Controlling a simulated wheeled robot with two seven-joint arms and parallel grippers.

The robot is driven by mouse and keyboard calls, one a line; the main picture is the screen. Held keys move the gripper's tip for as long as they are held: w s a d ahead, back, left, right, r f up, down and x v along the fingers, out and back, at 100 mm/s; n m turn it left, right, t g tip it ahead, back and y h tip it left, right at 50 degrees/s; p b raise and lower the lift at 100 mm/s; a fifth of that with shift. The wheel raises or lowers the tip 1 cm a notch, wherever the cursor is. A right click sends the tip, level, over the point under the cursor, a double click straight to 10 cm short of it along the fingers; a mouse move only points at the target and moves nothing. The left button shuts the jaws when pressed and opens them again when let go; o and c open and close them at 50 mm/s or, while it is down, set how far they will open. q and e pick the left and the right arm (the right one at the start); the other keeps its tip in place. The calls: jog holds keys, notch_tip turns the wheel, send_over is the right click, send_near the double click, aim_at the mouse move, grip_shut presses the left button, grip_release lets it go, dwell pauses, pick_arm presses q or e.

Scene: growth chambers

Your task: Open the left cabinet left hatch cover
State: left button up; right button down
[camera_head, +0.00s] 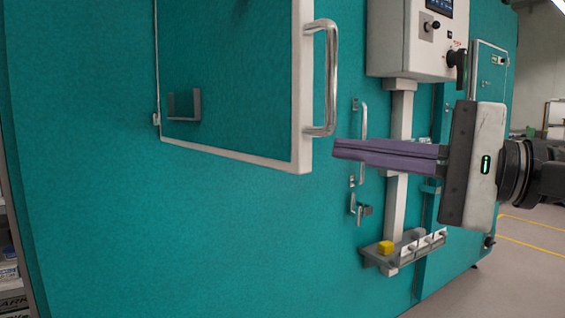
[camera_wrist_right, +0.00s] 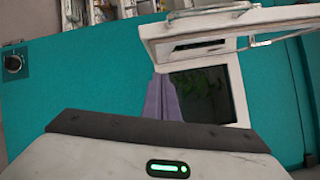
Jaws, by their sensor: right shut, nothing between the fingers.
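The hatch cover (camera_head: 235,70) is a teal panel with a white edge, hinged at its left on the teal cabinet. It stands ajar, its right edge swung out from the cabinet. A silver bar handle (camera_head: 330,78) is on that edge. My right gripper (camera_head: 337,150) is shut and empty, its purple fingers pointing left just right of the cover's lower right corner, not gripping the handle. In the right wrist view the fingers (camera_wrist_right: 163,98) show before a white-framed opening (camera_wrist_right: 240,90) with dark green plants inside; the cover's handle (camera_wrist_right: 250,40) shows above. My left gripper is not in view.
A white control box (camera_head: 408,40) is on the cabinet at upper right, on a white post (camera_head: 399,150). A small shelf (camera_head: 405,250) with a yellow block (camera_head: 386,247) juts out below. Open floor lies at right.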

aim_at(282, 135)
jog(key=a, duration=0.3)
jog(key=w+a+r+n+t+h, duration=0.1)
jog(key=a, duration=0.2)
jog(key=w+a+n, duration=0.1)
jog(key=a, duration=0.2)
jog(key=shift+w+a+r, duration=0.15)
jog(key=shift+a+r, duration=0.15)
jog(key=shift+r, duration=0.05)
dwell(0.3)
